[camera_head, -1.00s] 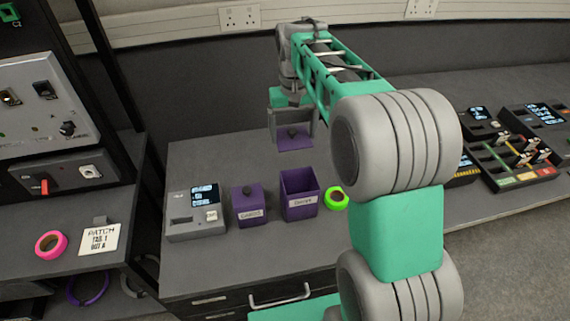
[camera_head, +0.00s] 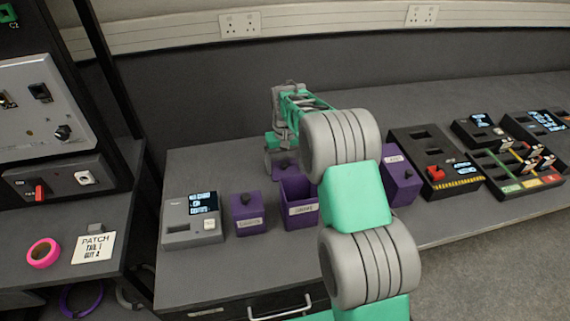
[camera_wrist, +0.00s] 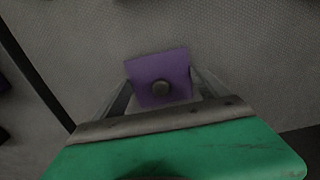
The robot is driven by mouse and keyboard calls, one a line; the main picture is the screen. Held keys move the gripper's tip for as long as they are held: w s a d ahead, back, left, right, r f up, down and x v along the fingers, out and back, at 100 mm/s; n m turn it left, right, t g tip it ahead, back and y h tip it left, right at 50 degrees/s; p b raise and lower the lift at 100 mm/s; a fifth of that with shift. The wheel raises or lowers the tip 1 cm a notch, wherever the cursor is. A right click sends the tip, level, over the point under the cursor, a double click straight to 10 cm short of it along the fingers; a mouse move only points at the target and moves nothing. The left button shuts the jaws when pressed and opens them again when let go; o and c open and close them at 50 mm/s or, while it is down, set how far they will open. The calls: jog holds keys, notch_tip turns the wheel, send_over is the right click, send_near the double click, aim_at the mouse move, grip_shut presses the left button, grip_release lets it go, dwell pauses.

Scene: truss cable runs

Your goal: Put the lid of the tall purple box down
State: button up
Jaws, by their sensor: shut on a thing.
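The purple square lid (camera_head: 286,171) with a dark round knob is in my gripper (camera_head: 283,159), just behind the open tall box in the head view. In the wrist view the lid (camera_wrist: 158,72) sits between the fingers of my gripper (camera_wrist: 161,90), which are shut on its knob. The lid is low over the grey bench top; I cannot tell whether it touches. The tall purple box (camera_head: 301,213), with a white label, stands open on the bench, its right side partly hidden by my arm.
A shorter purple box (camera_head: 248,217) with its lid on stands left of the open box. A grey device (camera_head: 190,235) is beyond it. Another purple box (camera_head: 403,190) stands right of my arm. Black panels (camera_head: 515,172) fill the right. The bench behind the boxes is clear.

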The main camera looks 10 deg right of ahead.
aim_at(285, 164)
jog(key=shift+f, duration=0.1)
jog(key=o, duration=1.2)
notch_tip(285, 164, up, 12)
jog(key=shift+t, duration=0.8)
jog(key=s+r, duration=0.1)
jog(key=s, duration=0.3)
jog(key=s+r, duration=0.2)
jog(key=s, duration=0.3)
jog(key=s+r+b, duration=0.1)
jog(key=s+r, duration=0.1)
jog(key=s, duration=0.3)
jog(key=shift+a+r, duration=0.1)
jog(key=shift+r, duration=0.1)
jog(key=shift+t, duration=0.4)
jog(key=s, duration=0.2)
jog(key=s+f, duration=0.1)
jog(key=s, duration=0.5)
jog(key=shift+s+f, duration=0.15)
jog(key=shift+f, duration=0.15)
jog(key=shift+t, duration=0.4)
jog(key=s+f, duration=0.1)
jog(key=s, duration=0.1)
jog(key=s+f, duration=0.1)
jog(key=s, duration=0.1)
jog(key=s+f, duration=0.2)
jog(key=s, duration=0.1)
